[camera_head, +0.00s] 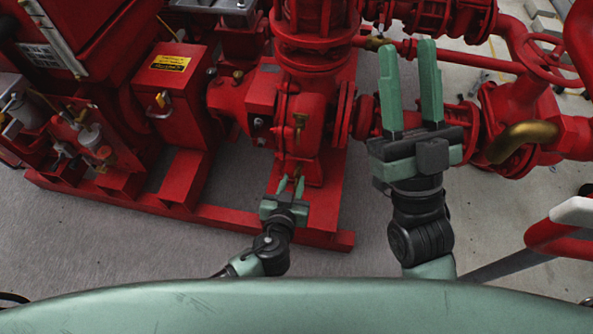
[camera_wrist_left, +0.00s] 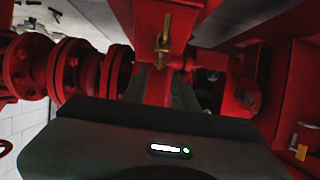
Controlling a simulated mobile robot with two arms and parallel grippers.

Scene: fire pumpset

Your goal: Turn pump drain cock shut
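A small brass drain cock (camera_head: 296,171) sits low on the front of the red pump casing (camera_head: 307,137). It also shows in the left wrist view (camera_wrist_left: 163,42) as a brass body with a narrow lever, just past my fingertips. My left gripper (camera_head: 291,183) is directly in front of the cock. Its two green fingers are apart, with the cock roughly in line with the gap. I cannot tell whether they touch it. My right gripper (camera_head: 409,62) is open and empty, raised to the right of the pump.
Another brass fitting (camera_head: 299,121) is higher on the casing. A red base frame (camera_head: 325,213) runs under the pump. A red box with a yellow label (camera_head: 172,64) stands left. Red flanged pipes and a curved brass pipe (camera_head: 522,138) are at right. Grey floor (camera_head: 130,250) is clear in front.

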